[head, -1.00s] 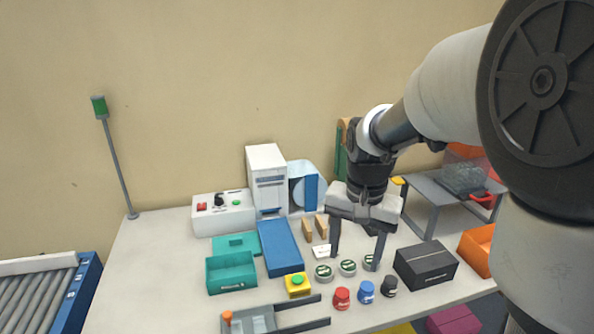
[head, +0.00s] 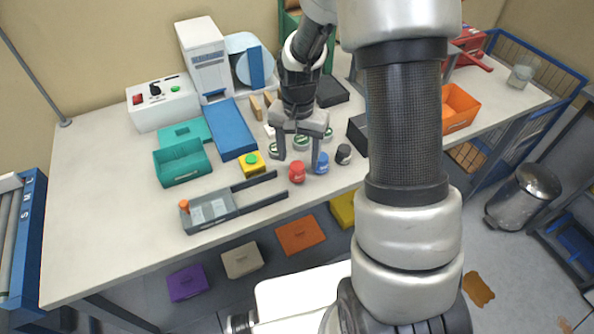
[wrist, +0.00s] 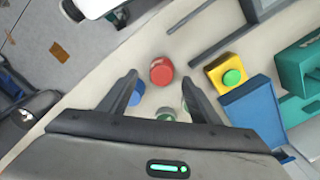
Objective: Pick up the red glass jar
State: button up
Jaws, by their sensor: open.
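The red jar (head: 297,172) stands upright near the front edge of the white table. It also shows in the wrist view (wrist: 161,71), between and just beyond my fingertips. A blue jar (head: 321,163) and a black jar (head: 343,154) stand to its right in a row. My gripper (head: 298,158) is open and empty, pointing down above and slightly behind the red jar. In the wrist view, my left finger partly covers the blue jar (wrist: 135,93).
Round green-and-white tins (head: 301,143) lie behind the jars. A yellow box with a green button (head: 251,162) and a grey forked holder (head: 212,209) are to the left. A black box (head: 357,134) stands to the right. Bare table lies in front at left.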

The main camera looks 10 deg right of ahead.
aim_at(297, 166)
notch_tip(297, 166, down, 5)
jog(key=shift+a+f, duration=0.1)
jog(key=shift+a, duration=0.05)
